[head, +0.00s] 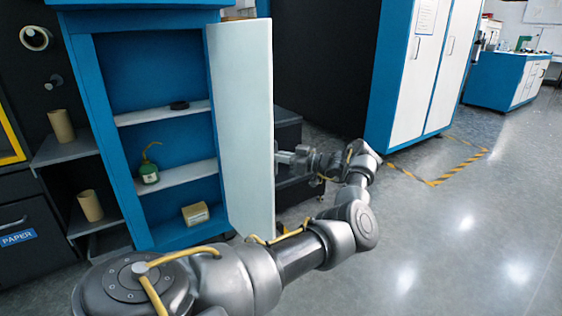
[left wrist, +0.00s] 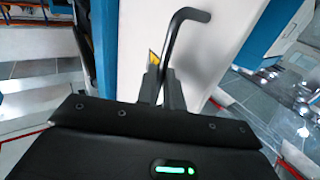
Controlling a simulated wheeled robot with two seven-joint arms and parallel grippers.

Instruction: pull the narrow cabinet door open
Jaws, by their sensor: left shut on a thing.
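The narrow blue cabinet (head: 84,95) stands at the left of the head view. Its white door (head: 240,125) is swung wide open to the right, and the shelves inside show. My left arm reaches around the door's free edge to its outer face. My left gripper (head: 287,157) is at that edge, its tips partly hidden by the door. In the left wrist view the dark bent bar handle (left wrist: 184,28) rises from between the fingers of my left gripper (left wrist: 162,88), which is shut on it. My right gripper is not in view.
A dark shelf unit with cardboard rolls (head: 60,126) stands left. Another white-doored cabinet (head: 416,80) is at the back right. Floor (head: 440,230) at the right is clear.

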